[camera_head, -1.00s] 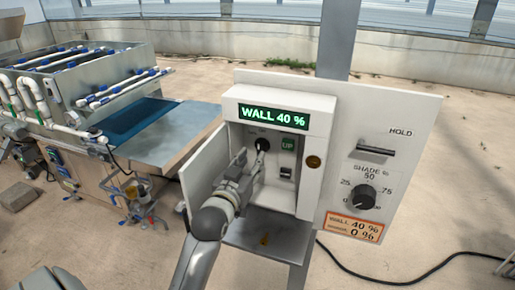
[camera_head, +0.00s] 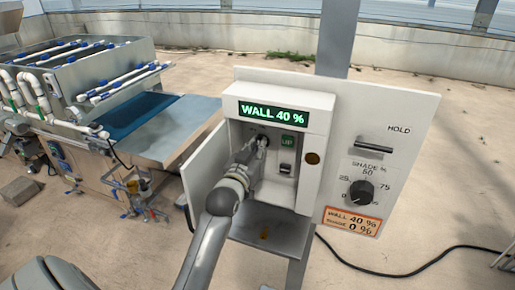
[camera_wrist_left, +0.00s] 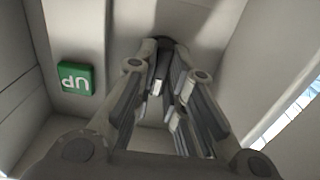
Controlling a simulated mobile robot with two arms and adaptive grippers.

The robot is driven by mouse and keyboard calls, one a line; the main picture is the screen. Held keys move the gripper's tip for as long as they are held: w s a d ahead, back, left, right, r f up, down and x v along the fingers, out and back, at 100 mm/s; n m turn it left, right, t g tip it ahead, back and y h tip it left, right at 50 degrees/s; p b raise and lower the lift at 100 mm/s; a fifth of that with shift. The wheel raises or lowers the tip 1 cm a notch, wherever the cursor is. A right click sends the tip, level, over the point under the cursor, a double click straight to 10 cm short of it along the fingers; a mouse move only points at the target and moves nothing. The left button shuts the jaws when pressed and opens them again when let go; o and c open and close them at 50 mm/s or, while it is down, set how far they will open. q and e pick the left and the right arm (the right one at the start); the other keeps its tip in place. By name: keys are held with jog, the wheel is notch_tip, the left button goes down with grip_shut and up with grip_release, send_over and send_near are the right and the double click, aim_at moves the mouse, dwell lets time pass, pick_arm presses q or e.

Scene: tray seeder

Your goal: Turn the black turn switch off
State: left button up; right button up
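The black turn switch sits inside the open white control box (camera_head: 315,125), under its green display reading WALL 40 %. In the head view my left gripper (camera_head: 262,143) reaches into the box and covers the switch. In the left wrist view a dark piece, likely the switch (camera_wrist_left: 162,46), shows at the far end between the fingers of my left gripper (camera_wrist_left: 163,58). The fingers converge there on either side of it; whether they press on it is unclear. The switch's pointing direction is hidden. My right gripper is not in view.
A green UP sign (camera_head: 288,142) and a small rocker-like switch (camera_head: 285,168) are right of the gripper. The box walls and open door (camera_head: 203,170) leave little room. The outer panel holds a HOLD lever (camera_head: 374,147) and a SHADE dial (camera_head: 361,193).

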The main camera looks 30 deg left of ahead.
pick_arm(q)
grip_shut()
jog(key=n+p, duration=0.5)
jog(key=n, duration=0.6)
jog(key=shift+n, duration=0.6)
jog(key=o, duration=0.7)
grip_release()
jog(key=shift+a, duration=0.1)
jog(key=shift+s+f, duration=0.1)
jog(key=shift+s, duration=0.05)
